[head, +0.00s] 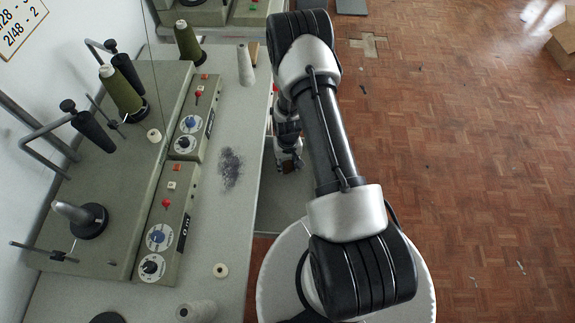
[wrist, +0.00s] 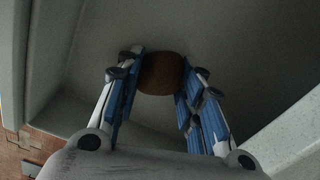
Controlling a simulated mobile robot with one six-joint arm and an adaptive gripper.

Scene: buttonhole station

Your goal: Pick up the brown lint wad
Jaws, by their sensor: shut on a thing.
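The brown lint wad (wrist: 161,73) is a dark, rounded lump between my gripper's blue-lined fingers in the wrist view. My gripper (wrist: 160,84) is shut on it, with a finger against each side. In the head view my gripper (head: 289,162) is low beside the right edge of the table, partly hidden by my arm. Only a small dark brown patch shows between the fingers there. I cannot tell whether the wad touches the grey surface behind it.
Grey walls (wrist: 45,60) flank my gripper in the wrist view. The grey table (head: 235,215) holds dark lint (head: 230,168), a white thread cone (head: 245,65), a pale spool (head: 220,270) and machines with control panels (head: 165,225). A cardboard box (head: 562,42) stands on the open parquet floor at right.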

